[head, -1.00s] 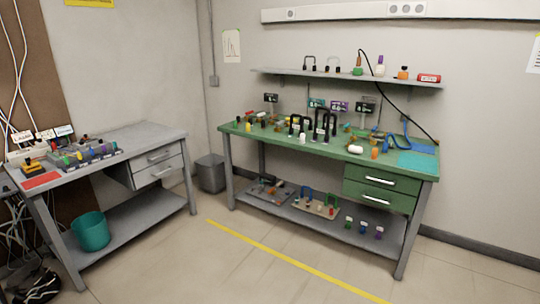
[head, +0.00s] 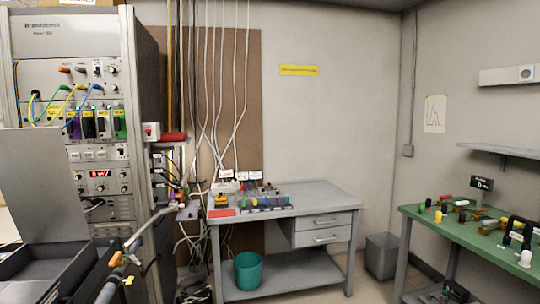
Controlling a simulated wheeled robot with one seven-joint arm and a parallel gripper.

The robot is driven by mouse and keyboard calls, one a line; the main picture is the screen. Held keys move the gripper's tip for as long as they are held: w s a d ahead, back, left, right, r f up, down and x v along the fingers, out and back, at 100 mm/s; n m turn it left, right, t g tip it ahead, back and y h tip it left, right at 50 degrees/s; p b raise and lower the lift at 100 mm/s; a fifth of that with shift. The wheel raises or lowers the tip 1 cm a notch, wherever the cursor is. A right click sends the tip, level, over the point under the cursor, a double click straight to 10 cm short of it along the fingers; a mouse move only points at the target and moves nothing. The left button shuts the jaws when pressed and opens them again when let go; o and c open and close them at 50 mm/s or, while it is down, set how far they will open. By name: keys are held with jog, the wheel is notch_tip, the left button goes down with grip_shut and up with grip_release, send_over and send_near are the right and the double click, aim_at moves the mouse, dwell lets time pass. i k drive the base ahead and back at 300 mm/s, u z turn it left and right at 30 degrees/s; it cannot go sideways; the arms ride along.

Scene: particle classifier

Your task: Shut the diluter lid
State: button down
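A grey flat panel (head: 34,185) stands raised at the left edge of the head view, above a dark open box (head: 45,275). It looks like a lid standing open, and I take it for the diluter lid. The picture's left and bottom edges cut off part of the panel and box. A grey pipe (head: 151,222) with an orange fitting runs up to the right beside the box. My gripper is not in view.
A tall instrument rack (head: 105,170) with coloured cables stands behind the panel. A grey bench (head: 325,199) with drawers, a teal bucket (head: 248,270) and a grey bin (head: 382,255) are further right. A green workbench (head: 455,235) is at the right edge. Some floor shows between the benches.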

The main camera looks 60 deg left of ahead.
aim_at(38, 188)
jog(key=u, duration=1.6)
jog(key=i, duration=2)
jog(key=u, duration=1.75)
jog(key=i, duration=1)
